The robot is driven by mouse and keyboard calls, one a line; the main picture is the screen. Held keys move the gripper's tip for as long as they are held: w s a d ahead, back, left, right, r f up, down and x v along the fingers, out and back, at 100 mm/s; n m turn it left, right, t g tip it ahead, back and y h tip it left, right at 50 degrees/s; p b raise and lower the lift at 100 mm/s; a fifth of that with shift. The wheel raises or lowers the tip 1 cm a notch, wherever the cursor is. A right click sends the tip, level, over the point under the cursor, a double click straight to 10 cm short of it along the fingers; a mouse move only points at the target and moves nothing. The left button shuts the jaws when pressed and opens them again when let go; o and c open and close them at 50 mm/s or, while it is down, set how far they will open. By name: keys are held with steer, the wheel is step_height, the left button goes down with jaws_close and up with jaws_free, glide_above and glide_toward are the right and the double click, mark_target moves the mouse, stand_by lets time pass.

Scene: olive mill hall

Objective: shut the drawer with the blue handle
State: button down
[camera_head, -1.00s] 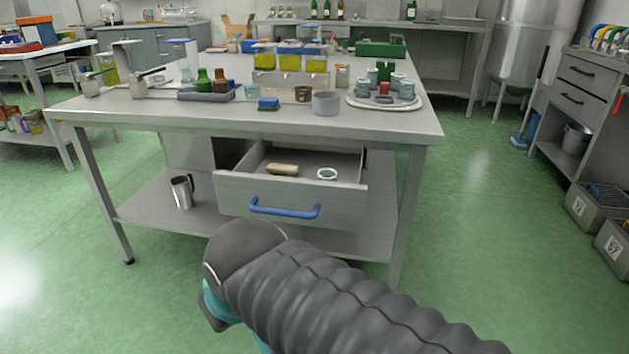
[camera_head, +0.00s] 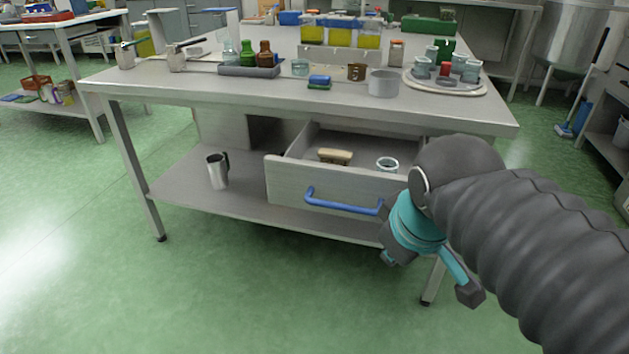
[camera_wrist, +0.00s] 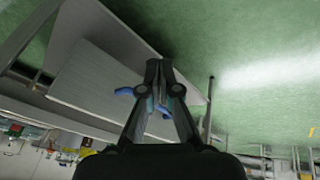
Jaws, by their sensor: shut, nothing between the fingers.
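The drawer (camera_head: 330,184) under the work table is pulled open and has a blue handle (camera_head: 342,203) on its grey front. Inside it lie a tan block or brush (camera_head: 335,156) and a small round pale dish or ring (camera_head: 387,164). My gripper (camera_wrist: 158,66) is shut and empty in the wrist view, in front of the drawer front (camera_wrist: 100,82), with blue handle parts (camera_wrist: 125,91) showing beside the fingers. I cannot tell whether the fingertips touch.
The table top (camera_head: 200,88) carries bottles, a grey pot (camera_head: 383,83), a blue-green sponge (camera_head: 319,82) and a round tray (camera_head: 445,88) with several cups. A metal jug (camera_head: 217,171) stands on the lower shelf. Green floor is free at the front left.

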mark_target(302, 180)
steer(key=w+a+r+n+b, duration=0.1)
steer(key=w+a+r+n, duration=0.3)
steer(key=n, duration=0.5)
steer(key=w+a+r+n+h+b, duration=0.1)
steer(key=w+a+r+n, duration=0.2)
steer(key=a+n, duration=0.45)
steer(key=w+a+r+n+b, duration=0.1)
steer(key=w+a+r+n, duration=0.25)
steer(key=n, duration=0.55)
steer(key=shift+g, duration=0.4)
steer(key=b+x, duration=0.1)
steer(key=x, duration=0.2)
steer(key=w+b+x, duration=0.1)
steer(key=x, duration=0.3)
steer(key=w+r+b+x, duration=0.1)
steer(key=x, duration=0.3)
steer(key=shift+w+d+f, duration=0.2)
steer(key=shift+w+f, duration=0.05)
steer(key=shift+f, duration=0.05)
steer(key=shift+w+d, duration=0.15)
steer(key=shift+w, duration=0.35)
